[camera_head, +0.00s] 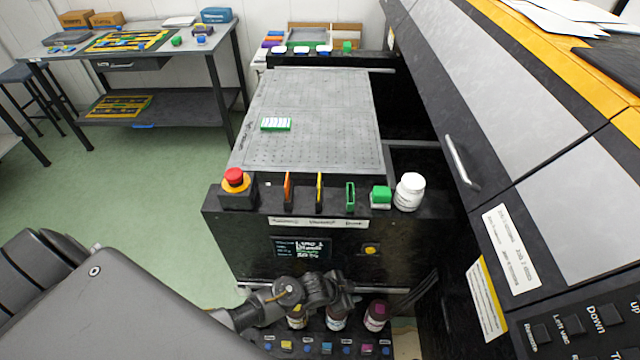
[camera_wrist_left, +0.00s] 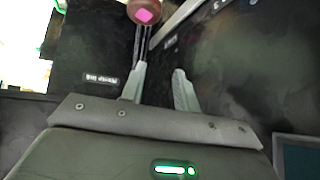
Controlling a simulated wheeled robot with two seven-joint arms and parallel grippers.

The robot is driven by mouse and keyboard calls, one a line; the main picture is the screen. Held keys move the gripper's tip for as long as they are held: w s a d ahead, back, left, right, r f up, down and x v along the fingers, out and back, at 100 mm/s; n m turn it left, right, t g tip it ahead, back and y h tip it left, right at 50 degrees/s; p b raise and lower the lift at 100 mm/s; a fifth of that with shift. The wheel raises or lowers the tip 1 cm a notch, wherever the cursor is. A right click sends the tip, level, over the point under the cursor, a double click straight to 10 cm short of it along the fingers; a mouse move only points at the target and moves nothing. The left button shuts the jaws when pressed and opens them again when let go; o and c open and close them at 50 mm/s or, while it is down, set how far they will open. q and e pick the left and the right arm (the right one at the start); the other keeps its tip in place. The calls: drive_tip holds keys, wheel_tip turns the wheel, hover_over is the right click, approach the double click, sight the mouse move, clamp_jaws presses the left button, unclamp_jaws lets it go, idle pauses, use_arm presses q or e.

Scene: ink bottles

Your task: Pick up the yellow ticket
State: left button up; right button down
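The yellow ticket (camera_head: 319,190) stands upright on the top front ledge of the dark machine, between an orange ticket (camera_head: 287,187) and a green ticket (camera_head: 350,196). My left gripper (camera_head: 340,287) is low in front of the machine, below the ledge and the ticket, just above a row of bottles. In the left wrist view its two fingers (camera_wrist_left: 160,78) are apart with nothing visible between them. The yellow ticket does not show in the left wrist view. My right gripper is not in view.
Dark bottles (camera_head: 375,316) stand below the gripper. A green-white piece (camera_head: 276,125) lies on the grey bed (camera_head: 310,90). A large sloped machine (camera_head: 500,100) bounds the right.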

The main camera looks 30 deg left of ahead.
use_arm(q)
drive_tip(key=w+d+r+m+h+p, duration=0.1)
drive_tip(key=w+d+r+m+h, duration=0.15)
drive_tip(key=d+r+m, duration=0.6)
drive_tip(key=w+d+r+m+h, duration=0.15)
drive_tip(key=w+d+r, duration=0.25)
drive_tip(key=r, duration=1)
wheel_tip(320, 180, up, 22)
drive_tip(key=m+g+y+p, duration=0.3)
drive_tip(key=m+g+y, duration=0.5)
drive_tip(key=m, duration=0.4)
hover_over(319, 180)
drive_tip(key=t+y, duration=0.1)
wheel_tip(319, 180, down, 6)
drive_tip(key=shift+w+r, duration=0.1)
drive_tip(key=shift+w, duration=0.05)
drive_tip(key=shift+f+p, duration=0.2)
drive_tip(key=shift+p, duration=0.1)
wheel_tip(319, 180, down, 4)
drive_tip(key=shift+f+p, duration=0.1)
drive_tip(key=shift+p, duration=0.5)
drive_tip(key=shift+f, duration=0.3)
